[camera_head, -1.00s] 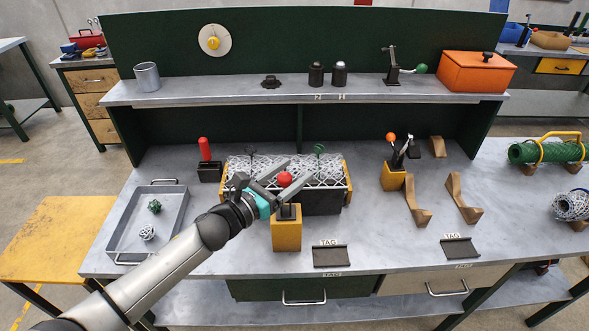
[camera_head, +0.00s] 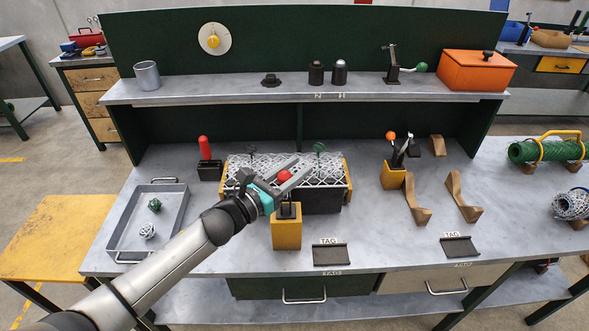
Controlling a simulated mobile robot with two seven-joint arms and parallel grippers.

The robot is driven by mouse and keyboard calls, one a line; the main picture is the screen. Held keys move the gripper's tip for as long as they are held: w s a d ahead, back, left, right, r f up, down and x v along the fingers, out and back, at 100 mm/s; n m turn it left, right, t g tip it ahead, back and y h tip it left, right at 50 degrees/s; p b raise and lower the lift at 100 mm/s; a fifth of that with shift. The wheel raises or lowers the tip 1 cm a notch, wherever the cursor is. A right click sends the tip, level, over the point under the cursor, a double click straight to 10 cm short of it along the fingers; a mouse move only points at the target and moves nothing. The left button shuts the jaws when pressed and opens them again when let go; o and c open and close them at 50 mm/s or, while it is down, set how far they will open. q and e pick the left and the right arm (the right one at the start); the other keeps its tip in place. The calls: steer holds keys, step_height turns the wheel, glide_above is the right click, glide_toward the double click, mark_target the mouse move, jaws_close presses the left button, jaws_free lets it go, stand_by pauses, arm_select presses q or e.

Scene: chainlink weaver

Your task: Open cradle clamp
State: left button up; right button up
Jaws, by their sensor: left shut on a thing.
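The cradle (camera_head: 322,201) is a dark block with yellow ends in the middle of the bench, with silver chain-link mesh (camera_head: 322,168) over its top. The clamp stands at its front: a yellow block (camera_head: 286,235) with a dark fitting on top and a red ball knob (camera_head: 285,176) above. My left gripper (camera_head: 293,174) reaches in from the lower left and is shut on the red knob, one finger on each side. The gripper hides part of the clamp's lever and the mesh behind. My right gripper is not in view.
A grey tray (camera_head: 125,236) with a green and a white wire ball lies at left. A red-handled tool (camera_head: 204,147) stands behind it. A yellow holder with tools (camera_head: 393,176) and wooden supports (camera_head: 416,200) are at right. Bare bench lies between the cradle and the holder.

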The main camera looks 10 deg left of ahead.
arm_select(q)
jaws_close()
stand_by(0.7)
